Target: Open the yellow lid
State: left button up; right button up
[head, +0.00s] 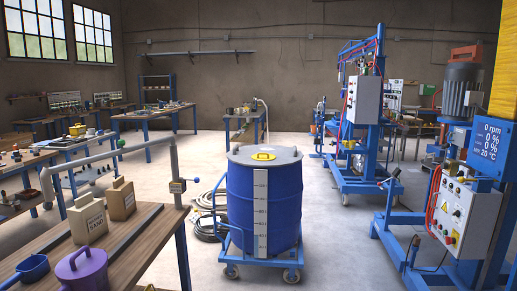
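A blue drum (240,205) stands upright on a wheeled blue dolly (262,262) in the middle of the floor. Its top is covered by a grey cover (285,156). A small yellow lid (263,156) lies flat on that cover and looks shut, with a darker shape at its middle. A pale scale strip runs down the drum's front. Neither of my grippers is in the head view.
A wooden workbench (140,240) at the left holds two tan containers (88,218), a purple jug (82,270) and a blue scoop (30,270). A mixer machine with a control box (465,210) stands at the right. Hoses (208,222) lie left of the drum. Floor before the drum is clear.

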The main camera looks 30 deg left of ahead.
aim_at(260, 156)
jog(key=i+j, duration=0.4)
jog(key=i+j+u, duration=0.1)
jog(key=i+j, duration=0.35)
jog(key=i, duration=0.2)
jog(key=i+j, duration=0.35)
jog(key=i, duration=0.15)
jog(key=i+j+u, duration=0.1)
jog(key=i+j, duration=0.3)
jog(key=i, duration=0.15)
jog(key=i+j, duration=0.35)
jog(key=i, duration=0.15)
jog(key=i+j+u, duration=0.1)
jog(key=i+j, duration=0.25)
jog(key=i, duration=0.2)
